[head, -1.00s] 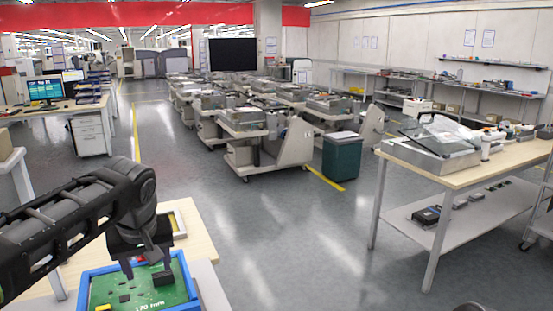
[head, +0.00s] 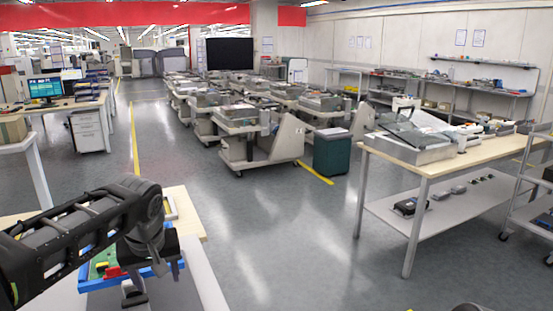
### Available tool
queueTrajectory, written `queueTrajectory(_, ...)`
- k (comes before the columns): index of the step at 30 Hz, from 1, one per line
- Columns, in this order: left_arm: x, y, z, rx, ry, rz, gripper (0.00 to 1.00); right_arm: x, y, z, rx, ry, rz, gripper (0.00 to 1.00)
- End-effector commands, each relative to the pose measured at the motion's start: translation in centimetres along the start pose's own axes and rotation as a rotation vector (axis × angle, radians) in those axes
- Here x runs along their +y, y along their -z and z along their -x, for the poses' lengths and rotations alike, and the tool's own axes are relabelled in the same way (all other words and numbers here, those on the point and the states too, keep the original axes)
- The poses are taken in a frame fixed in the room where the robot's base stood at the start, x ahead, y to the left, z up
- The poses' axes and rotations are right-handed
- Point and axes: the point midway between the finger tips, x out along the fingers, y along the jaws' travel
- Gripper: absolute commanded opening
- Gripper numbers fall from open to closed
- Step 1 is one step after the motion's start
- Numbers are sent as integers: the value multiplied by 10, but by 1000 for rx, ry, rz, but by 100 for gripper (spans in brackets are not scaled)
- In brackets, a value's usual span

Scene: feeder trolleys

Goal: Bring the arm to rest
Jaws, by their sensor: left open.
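My left arm comes in from the left, and its gripper (head: 147,285) hangs at the lower left over the near table. The gripper is open, and I see nothing between its fingers. Behind and below it is a green board in a blue frame (head: 97,284), largely hidden by the arm and gripper. A red piece (head: 115,273) and a small yellow piece (head: 101,266) show on the board. My right gripper is not in view.
The near table (head: 190,215) has a pale wooden top. A workbench (head: 430,165) with equipment stands at the right, beside a wheeled rack (head: 535,215). Feeder trolleys (head: 255,145) and a dark green bin (head: 331,152) stand ahead. The grey floor between is clear.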

Motion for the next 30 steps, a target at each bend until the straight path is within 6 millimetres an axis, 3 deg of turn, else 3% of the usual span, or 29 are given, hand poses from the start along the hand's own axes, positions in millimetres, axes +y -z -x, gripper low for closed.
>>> queueTrajectory(10,38,-37,-78,-80,-79,-113,58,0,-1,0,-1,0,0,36)
queueTrajectory(14,56,-66,-121,-128,-129,-165,58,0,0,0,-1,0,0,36)
queueTrajectory(17,70,-100,-161,-174,-182,-205,58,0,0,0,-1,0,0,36)
queueTrajectory(20,84,-150,-208,-233,-248,-239,58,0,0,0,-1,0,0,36)
queueTrajectory(24,94,-242,-268,-315,-345,-254,58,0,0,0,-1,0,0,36)
queueTrajectory(27,91,-316,-298,-363,-398,-237,58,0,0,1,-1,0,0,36)
queueTrajectory(30,80,-382,-314,-391,-420,-212,58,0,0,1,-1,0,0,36)
